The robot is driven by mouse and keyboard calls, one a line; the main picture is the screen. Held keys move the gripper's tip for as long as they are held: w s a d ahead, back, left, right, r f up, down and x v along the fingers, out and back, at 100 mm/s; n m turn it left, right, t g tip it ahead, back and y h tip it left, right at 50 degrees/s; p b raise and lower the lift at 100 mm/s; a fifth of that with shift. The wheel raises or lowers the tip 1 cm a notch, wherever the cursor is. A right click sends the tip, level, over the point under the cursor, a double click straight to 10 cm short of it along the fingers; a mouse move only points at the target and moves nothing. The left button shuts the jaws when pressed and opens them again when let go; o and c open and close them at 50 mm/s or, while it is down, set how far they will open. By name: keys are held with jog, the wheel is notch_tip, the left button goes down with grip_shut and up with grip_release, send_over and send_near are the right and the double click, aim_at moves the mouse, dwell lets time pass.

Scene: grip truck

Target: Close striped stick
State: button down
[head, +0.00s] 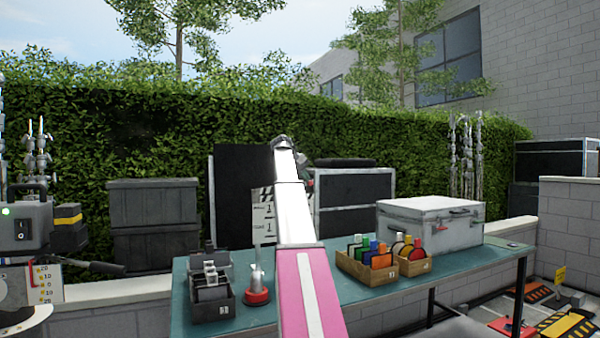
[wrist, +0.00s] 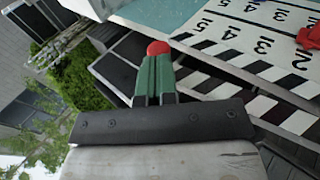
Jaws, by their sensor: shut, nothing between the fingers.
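A red round tip (wrist: 158,48) shows at the finger ends. I cannot tell whether the fingers touch the stick.
The teal table (head: 350,308) holds a grey bin (head: 212,305), a red-based stand (head: 257,296), wooden boxes of coloured rolls (head: 372,272) and a white case (head: 430,225). Black cases (head: 355,200) and a hedge stand behind. A red piece (wrist: 309,37) is by the board.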

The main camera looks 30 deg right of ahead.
aim_at(306, 184)
jog(key=shift+d+f, duration=0.15)
jog(key=shift+f, duration=0.05)
jog(key=shift+d+f, duration=0.2)
jog(key=shift+f, duration=0.75)
jog(key=shift+d+f, duration=0.15)
jog(key=shift+f, duration=0.75)
jog(key=shift+s, duration=0.1)
jog(key=shift+a+r, duration=0.15)
jog(key=shift+r, duration=0.1)
jog(key=w+d+r+v, duration=0.1)
jog(key=v, duration=1.2)
jog(key=shift+s+r, duration=0.5)
jog(key=shift+s, duration=0.05)
